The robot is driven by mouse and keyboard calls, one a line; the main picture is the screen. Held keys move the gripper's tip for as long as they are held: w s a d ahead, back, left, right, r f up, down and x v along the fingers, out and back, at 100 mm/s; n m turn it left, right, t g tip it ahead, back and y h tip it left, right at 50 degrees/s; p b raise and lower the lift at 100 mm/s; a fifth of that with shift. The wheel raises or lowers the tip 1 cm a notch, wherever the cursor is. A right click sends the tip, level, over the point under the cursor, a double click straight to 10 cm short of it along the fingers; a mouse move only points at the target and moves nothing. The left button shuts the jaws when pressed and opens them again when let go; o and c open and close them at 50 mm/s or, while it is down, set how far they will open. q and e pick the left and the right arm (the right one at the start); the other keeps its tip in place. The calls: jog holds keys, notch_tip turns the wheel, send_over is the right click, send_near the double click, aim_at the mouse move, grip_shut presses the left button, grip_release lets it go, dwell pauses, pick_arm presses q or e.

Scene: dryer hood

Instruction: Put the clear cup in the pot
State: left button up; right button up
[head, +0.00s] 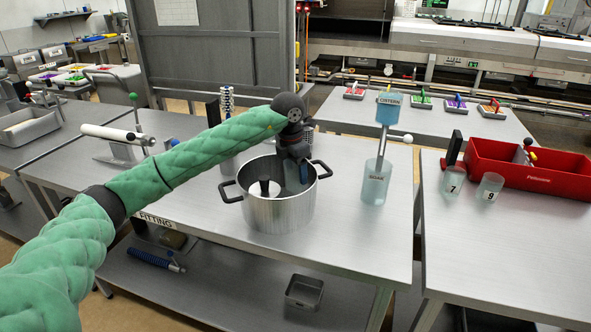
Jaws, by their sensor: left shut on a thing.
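The steel pot (280,213) with two dark side handles stands on the middle table. My left gripper (302,172) points down into the pot's mouth from above, at the right part of the opening. It is shut on a bluish see-through thing (292,180) that looks like the clear cup, partly hidden by the gripper and the pot's wall. I cannot tell whether it touches the pot's bottom. A dark thing with a pale part (265,188) also shows inside the pot, at the left. My right gripper is not in view.
Right of the pot stand a blue cistern (389,110) on a stem and a clear soak container (375,183). Clear cups marked 7 (453,181) and 9 (489,187) stand by a red bin (540,172) on the right table. A white roller-like thing (115,134) lies at left.

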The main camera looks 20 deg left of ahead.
aim_at(296, 185)
pick_arm(q)
jog(key=shift+f, duration=0.1)
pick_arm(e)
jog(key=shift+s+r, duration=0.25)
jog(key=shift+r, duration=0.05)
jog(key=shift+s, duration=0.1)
pick_arm(q)
jog(key=shift+f, duration=0.15)
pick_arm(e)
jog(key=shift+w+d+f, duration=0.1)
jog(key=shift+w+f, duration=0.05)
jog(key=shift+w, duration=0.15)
